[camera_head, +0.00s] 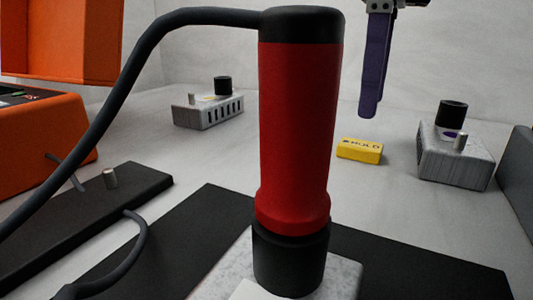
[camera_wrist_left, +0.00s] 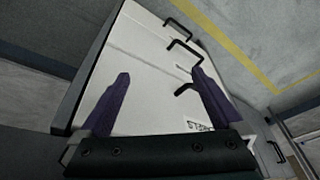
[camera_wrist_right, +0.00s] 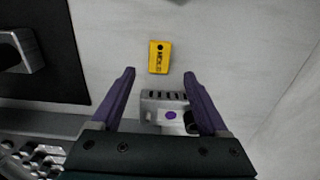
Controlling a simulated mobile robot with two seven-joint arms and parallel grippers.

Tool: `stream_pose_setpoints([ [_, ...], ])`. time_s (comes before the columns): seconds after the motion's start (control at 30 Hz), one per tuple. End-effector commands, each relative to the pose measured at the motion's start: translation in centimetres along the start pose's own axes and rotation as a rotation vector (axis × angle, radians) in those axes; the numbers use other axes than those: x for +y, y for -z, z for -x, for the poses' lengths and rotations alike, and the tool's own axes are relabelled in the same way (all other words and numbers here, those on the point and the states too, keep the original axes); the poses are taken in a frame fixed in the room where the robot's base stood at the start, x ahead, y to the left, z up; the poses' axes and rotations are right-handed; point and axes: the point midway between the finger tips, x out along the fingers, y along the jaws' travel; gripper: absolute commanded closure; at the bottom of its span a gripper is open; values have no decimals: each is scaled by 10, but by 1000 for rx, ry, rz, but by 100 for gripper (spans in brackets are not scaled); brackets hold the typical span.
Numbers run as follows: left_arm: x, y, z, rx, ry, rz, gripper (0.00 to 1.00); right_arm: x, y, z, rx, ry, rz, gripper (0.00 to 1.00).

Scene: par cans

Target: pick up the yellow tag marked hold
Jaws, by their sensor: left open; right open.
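The yellow tag (camera_head: 360,151), a small block with dark lettering reading HOLD, lies on the light grey tabletop right of the red cylinder. It also shows in the right wrist view (camera_wrist_right: 160,58), just beyond the fingertips and roughly in line with the gap between them. My right gripper (camera_head: 370,108) has purple fingers pointing down above the table near the tag, apart from it. In its wrist view the right gripper (camera_wrist_right: 159,74) is open and empty. My left gripper (camera_wrist_left: 160,75) is open and empty over a white surface with black handles, away from the tag.
Grey vented boxes stand at the back (camera_head: 208,112) and right (camera_head: 455,155). An orange case (camera_head: 40,140) is at left. Bare table surrounds the tag.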

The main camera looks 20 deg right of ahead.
Motion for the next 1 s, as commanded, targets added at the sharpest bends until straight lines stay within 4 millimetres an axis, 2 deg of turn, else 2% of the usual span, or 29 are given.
stream_pose_setpoints([
  [0.17, -1, -3, -10, -1, 4, -5, 0, 1, 2, -19, 0, 0, 1, 22],
  [0.4, -2, -9, -26, -1, 7, -9, 0, 3, 6, -56, 0, -1, 0, 22],
  [0.67, -2, -8, -25, -1, 7, -9, 0, 3, 5, -58, -2, 0, 0, 22],
  [1.0, -1, -8, -25, 0, 5, -6, 0, 3, 5, -58, -2, -1, 1, 61],
])
